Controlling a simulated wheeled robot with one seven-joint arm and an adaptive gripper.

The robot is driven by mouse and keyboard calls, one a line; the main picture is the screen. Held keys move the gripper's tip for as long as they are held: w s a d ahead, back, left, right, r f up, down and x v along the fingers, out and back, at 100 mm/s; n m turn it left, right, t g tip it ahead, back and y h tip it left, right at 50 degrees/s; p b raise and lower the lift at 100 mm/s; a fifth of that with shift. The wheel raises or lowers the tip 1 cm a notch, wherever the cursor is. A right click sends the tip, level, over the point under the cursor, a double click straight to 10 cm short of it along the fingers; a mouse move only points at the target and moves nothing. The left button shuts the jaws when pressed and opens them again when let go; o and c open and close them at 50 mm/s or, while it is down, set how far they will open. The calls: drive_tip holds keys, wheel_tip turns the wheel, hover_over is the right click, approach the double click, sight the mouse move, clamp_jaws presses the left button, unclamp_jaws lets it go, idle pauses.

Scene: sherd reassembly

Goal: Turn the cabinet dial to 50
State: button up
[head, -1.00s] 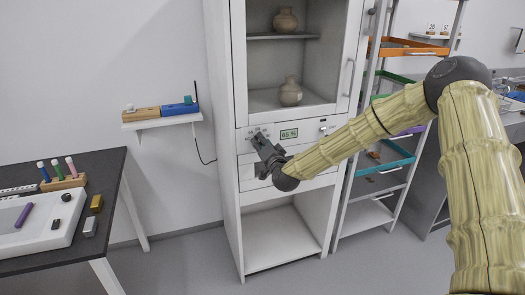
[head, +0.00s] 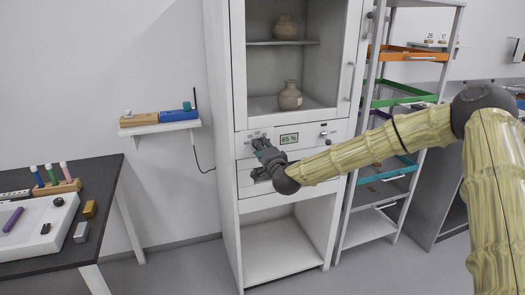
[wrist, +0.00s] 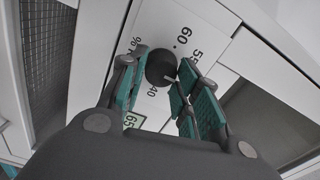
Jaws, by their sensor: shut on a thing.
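The cabinet dial is a round black knob (wrist: 161,66) on a white panel in the wrist view. Printed numbers 60, 55 and 40 show around it. A pale mark shows at the knob's edge, but I cannot tell exactly which number it points to. My gripper (wrist: 158,80) has its teal-padded fingers on either side of the knob, shut on it. In the head view my gripper (head: 260,146) is at the cabinet's control panel and hides the dial. The small green display (head: 289,138) beside it appears to read 65 %; it also shows partly in the wrist view (wrist: 133,120).
The white cabinet (head: 228,180) holds two clay jars (head: 290,96) above the panel and has an open bay below. A rack with coloured trays (head: 405,92) stands to its right. A dark table (head: 105,175) is at the left; the floor between is clear.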

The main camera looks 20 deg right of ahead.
drive_tip(key=shift+d, duration=0.1)
drive_tip(key=o, duration=1)
drive_tip(key=shift+s, duration=0.1)
drive_tip(key=s, duration=1.1)
drive_tip(key=shift+s+d, duration=0.15)
drive_tip(key=shift+s, duration=0.25)
drive_tip(key=shift+f, duration=0.15)
